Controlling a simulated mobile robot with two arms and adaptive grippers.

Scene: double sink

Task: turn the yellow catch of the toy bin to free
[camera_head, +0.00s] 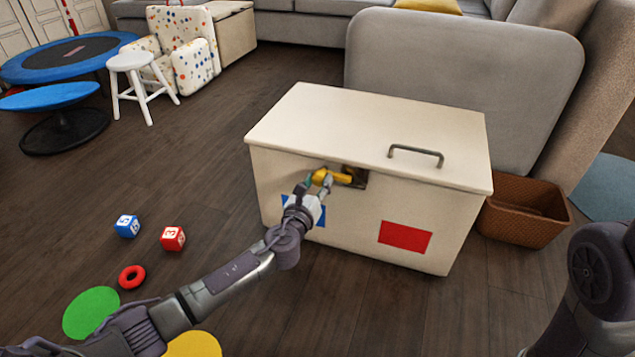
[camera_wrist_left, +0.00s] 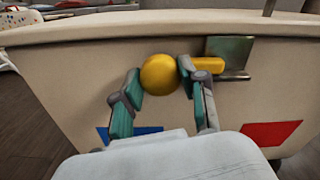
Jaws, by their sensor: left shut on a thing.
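The toy bin (camera_head: 370,120) is a cream box with a closed lid and a grey handle (camera_head: 416,153) on the lid. Its yellow catch (camera_head: 336,177) is on the front face below the lid edge, beside a dark metal plate (camera_head: 356,177). In the left wrist view the catch has a round yellow knob (camera_wrist_left: 159,75) and a bar (camera_wrist_left: 208,65) pointing right to the plate (camera_wrist_left: 230,55). My left gripper (camera_head: 319,179) is shut on the knob, one finger on each side. The bar lies about level. My right gripper is out of view.
A brown basket (camera_head: 524,211) stands right of the bin. A grey sofa piece (camera_head: 465,80) stands behind the bin.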

